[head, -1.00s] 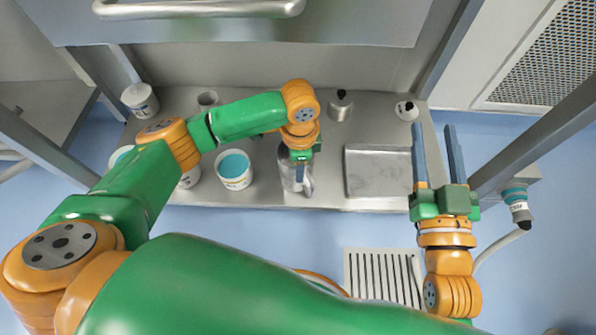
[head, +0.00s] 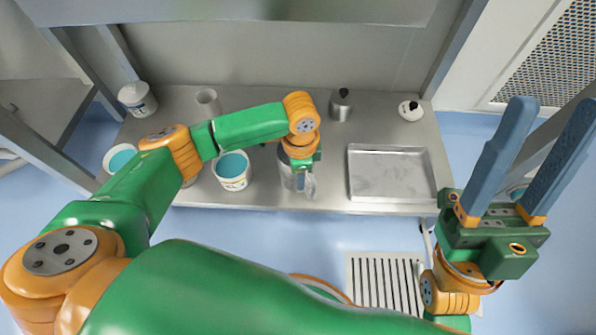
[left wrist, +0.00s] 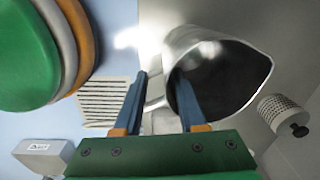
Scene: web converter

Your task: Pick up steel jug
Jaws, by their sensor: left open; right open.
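The steel jug (head: 291,180) stands near the front edge of the steel table, partly hidden under my left arm. In the left wrist view its open mouth (left wrist: 232,78) is large and its handle (left wrist: 155,88) shows between the fingers. My left gripper (left wrist: 163,85) is open at the jug, one finger on each side of the handle. The right-hand finger overlaps the mouth; I cannot tell whether it is inside or touching. In the head view its fingers are mostly hidden. My right gripper (head: 555,120) is open and empty, to the right of the table.
A shallow metal tray (head: 392,198) lies right of the jug. A white tub with teal contents (head: 232,182) stands to its left. A steel canister with a black knob (head: 341,108) and a white round item (head: 410,111) are behind. A floor grate (head: 385,282) lies in front.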

